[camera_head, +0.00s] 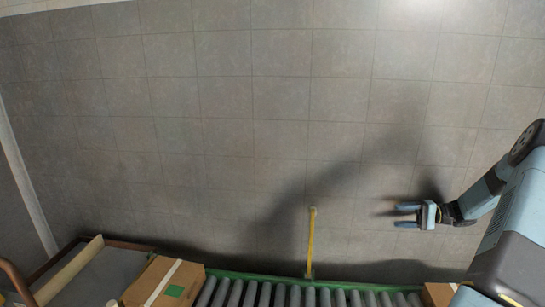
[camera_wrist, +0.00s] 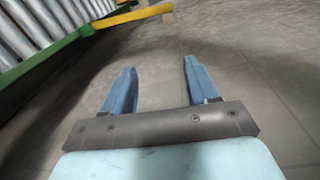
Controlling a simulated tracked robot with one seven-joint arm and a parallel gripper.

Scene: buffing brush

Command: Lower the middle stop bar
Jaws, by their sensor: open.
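A yellow stop bar (camera_head: 311,242) rises from the green rail of the roller conveyor in the head view, its free end standing out over the floor. It is the only such bar I see. It also shows in the wrist view as a yellow bar (camera_wrist: 130,16) at the top, beyond my fingers. My gripper (camera_head: 398,215) is to the right of the bar, apart from it, with its fingers pointing left. In the wrist view my gripper (camera_wrist: 160,66) has its two blue fingers spread, with nothing between them but floor behind.
The conveyor's green rail (camera_head: 240,275) and grey rollers (camera_head: 330,297) run along the bottom. A cardboard box (camera_head: 168,283) with a green label is at left, another box (camera_head: 440,294) at right. The tiled floor (camera_head: 220,130) beyond is clear.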

